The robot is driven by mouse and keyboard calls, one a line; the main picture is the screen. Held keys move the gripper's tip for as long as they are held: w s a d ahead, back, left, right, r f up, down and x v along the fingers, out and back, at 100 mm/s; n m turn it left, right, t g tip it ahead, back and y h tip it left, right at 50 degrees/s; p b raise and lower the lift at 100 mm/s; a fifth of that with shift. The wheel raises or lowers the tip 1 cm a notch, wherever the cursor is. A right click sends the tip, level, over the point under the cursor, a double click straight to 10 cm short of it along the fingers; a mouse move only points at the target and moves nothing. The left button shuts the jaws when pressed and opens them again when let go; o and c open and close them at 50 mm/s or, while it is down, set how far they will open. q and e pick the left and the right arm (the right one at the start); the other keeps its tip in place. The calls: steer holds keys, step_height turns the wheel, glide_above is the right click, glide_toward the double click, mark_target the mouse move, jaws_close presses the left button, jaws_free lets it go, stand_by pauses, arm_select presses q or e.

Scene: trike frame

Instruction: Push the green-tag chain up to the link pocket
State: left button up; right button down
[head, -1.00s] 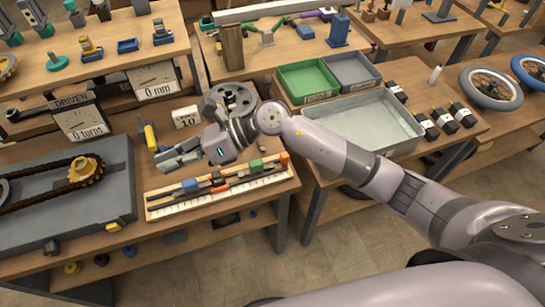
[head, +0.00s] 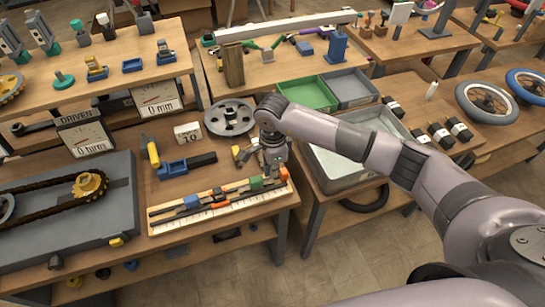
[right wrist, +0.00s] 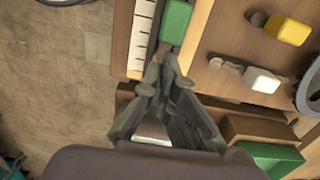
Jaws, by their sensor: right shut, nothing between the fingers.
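The green-tag chain shows its green tag (head: 256,183) near the right end of a white-scaled ruler board. It also shows in the right wrist view (right wrist: 176,21), just ahead of my fingertips. My right gripper (head: 270,172) points down at that end, close beside the green tag. In the right wrist view its fingertips (right wrist: 168,58) are together and hold nothing; I cannot tell whether they touch the tag. A dark chain strip with a blue tag (head: 190,202) lies further left on the board. I cannot pick out the link pocket for certain. My left gripper is not in view.
The ruler board (head: 220,212) lies along the bench's front edge. A white tag (right wrist: 262,79) and a yellow tag (right wrist: 288,28) lie near my right gripper. A grey metal tray (head: 335,170) stands to the right, and a blue-and-black tool (head: 185,165) lies behind the board.

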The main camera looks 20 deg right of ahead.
mark_target(257, 179)
steer(key=shift+f, duration=1.3)
steer(key=a+b, duration=0.3)
steer(key=a, duration=0.1)
steer(key=shift+f, duration=0.2)
steer(key=shift+a+r, duration=0.15)
steer(key=shift+a, duration=0.2)
steer(key=shift+s, duration=0.1)
